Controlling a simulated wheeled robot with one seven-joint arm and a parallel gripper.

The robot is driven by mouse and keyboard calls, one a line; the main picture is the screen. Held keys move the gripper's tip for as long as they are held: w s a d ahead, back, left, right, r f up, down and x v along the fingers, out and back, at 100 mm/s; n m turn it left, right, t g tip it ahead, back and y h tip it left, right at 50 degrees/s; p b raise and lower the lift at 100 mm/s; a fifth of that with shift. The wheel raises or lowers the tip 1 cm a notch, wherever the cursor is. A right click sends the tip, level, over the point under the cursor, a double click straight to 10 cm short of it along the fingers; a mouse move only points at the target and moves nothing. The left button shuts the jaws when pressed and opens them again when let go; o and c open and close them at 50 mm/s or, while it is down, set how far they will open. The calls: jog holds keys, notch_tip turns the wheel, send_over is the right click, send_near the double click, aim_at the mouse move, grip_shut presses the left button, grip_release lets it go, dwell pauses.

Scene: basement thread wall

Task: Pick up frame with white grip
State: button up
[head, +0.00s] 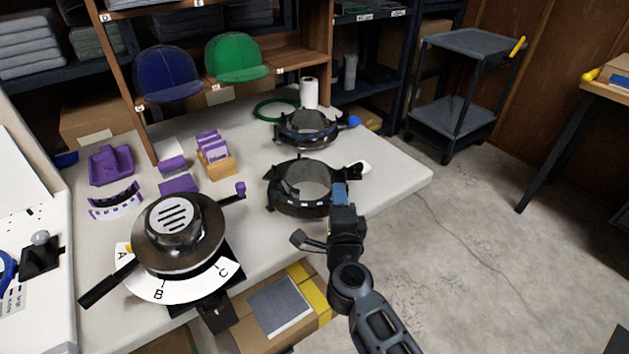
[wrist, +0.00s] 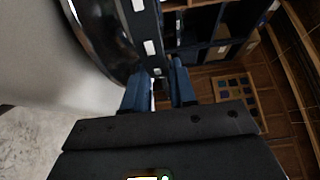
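The frame with the white grip is a black ring-shaped frame (head: 290,204) on the table. Its white grip (head: 359,168) sticks out to the right, partly behind my gripper. My gripper (head: 340,188) is at the right side of this ring. In the wrist view my two blue fingers (wrist: 160,82) stand apart. The frame's dark wall with white marks (wrist: 149,47) runs down toward the gap between them. I cannot tell whether either finger touches it.
A similar black frame with a blue grip (head: 307,130) lies behind. A domed press with a lettered plate (head: 178,235) stands at the front left. Purple parts (head: 110,165) and a small wooden holder (head: 219,168) are on the left. The table's right end is clear.

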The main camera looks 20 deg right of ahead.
grip_shut()
jog(key=shift+r, duration=0.15)
